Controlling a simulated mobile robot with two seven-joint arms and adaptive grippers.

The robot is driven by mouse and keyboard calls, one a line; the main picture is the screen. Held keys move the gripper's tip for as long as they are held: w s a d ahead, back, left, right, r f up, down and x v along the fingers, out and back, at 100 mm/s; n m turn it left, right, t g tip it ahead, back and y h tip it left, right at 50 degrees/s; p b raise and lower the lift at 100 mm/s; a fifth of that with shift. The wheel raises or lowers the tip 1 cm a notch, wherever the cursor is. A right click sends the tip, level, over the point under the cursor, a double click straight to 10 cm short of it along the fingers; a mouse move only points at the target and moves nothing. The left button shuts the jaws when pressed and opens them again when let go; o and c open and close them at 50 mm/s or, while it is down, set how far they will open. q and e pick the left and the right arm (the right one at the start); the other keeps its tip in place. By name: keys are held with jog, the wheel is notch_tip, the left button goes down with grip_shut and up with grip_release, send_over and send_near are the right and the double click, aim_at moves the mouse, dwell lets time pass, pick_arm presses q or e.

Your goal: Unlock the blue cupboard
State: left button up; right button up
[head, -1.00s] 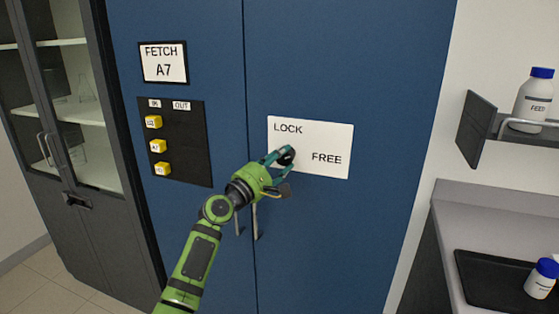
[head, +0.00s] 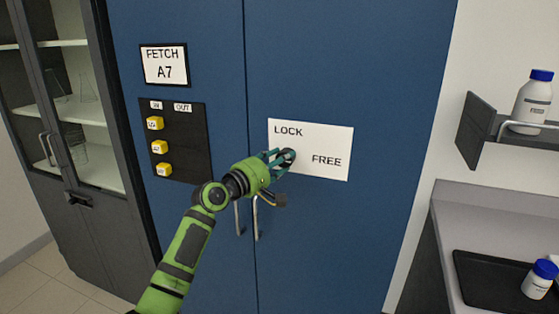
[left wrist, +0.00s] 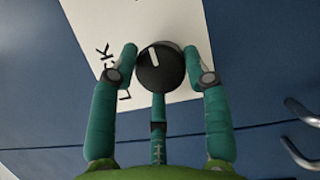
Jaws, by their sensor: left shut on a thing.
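The blue cupboard (head: 345,60) stands ahead with both doors closed. A white plate (head: 335,137) on its right door reads LOCK at upper left and FREE at right. A round black knob (head: 287,158) sits on the plate below LOCK and left of FREE. It also shows in the left wrist view (left wrist: 160,70), with a white mark running roughly along the reading direction of LOCK, towards the FREE side. My left gripper (head: 279,161) is shut on the knob, one finger on each side in the left wrist view (left wrist: 160,62). My right gripper is out of view.
Two upright door handles (head: 256,218) hang just below my left gripper. A black panel (head: 190,130) with yellow buttons and a FETCH A7 sign (head: 165,64) are on the left door. A grey shelf with a bottle (head: 534,102) and a counter (head: 480,205) lie right.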

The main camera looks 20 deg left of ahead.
pick_arm(q)
jog(key=shift+d+f, duration=0.15)
jog(key=shift+f, duration=0.1)
jog(key=o, duration=1.1)
jog(key=shift+r, duration=0.1)
jog(key=v, duration=1.2)
jog(key=shift+w, duration=0.1)
